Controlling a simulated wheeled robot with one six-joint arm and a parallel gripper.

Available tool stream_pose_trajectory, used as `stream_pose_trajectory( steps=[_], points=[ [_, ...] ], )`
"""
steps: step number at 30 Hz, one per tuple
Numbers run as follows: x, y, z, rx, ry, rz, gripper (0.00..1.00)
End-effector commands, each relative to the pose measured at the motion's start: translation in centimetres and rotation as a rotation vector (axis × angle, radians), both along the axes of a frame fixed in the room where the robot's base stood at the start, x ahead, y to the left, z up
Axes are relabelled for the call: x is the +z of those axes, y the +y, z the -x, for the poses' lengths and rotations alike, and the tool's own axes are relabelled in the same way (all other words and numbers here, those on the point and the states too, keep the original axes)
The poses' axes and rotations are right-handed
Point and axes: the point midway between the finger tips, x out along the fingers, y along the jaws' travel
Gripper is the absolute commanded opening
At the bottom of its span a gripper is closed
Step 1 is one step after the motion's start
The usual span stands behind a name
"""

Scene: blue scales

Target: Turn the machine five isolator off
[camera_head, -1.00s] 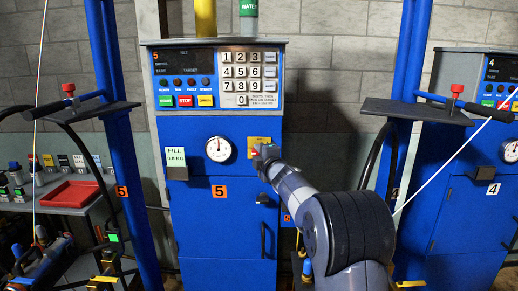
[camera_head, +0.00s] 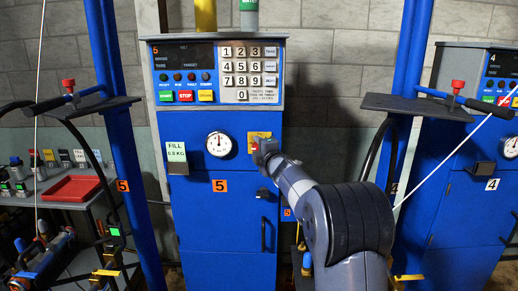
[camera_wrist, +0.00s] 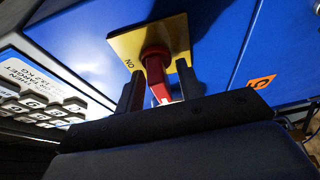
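The machine five isolator is a red rotary handle (camera_wrist: 157,70) on a yellow square plate (camera_wrist: 125,42) marked ON. In the head view the plate (camera_head: 254,135) is on the blue front of machine five, right of the round gauge, and my gripper (camera_head: 264,150) partly covers it. In the wrist view my gripper (camera_wrist: 158,90) has its two dark fingers apart, one on each side of the red handle. Narrow gaps seem to show beside the handle, and I see no firm contact. The handle's lower end is hidden behind the gripper body.
A keypad panel (camera_head: 220,75) is above the isolator. The gauge (camera_head: 219,145) and a FILL label (camera_head: 177,152) are to its left. Blue posts with shelves (camera_head: 440,107) stand on both sides. Machine four (camera_head: 470,180) is at the right.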

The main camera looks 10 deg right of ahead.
Motion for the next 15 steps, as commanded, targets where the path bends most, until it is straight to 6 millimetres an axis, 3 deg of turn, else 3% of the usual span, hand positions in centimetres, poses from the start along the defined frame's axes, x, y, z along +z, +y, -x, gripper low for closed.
stream_pose_trajectory(
  steps=[9, 15],
  points=[
    [0.0, -0.1, 0.3, -0.001, 0.0, -0.001, 0.36],
    [-0.1, -0.5, 2.5, -0.002, 0.0, -0.001, 0.36]
  ],
)
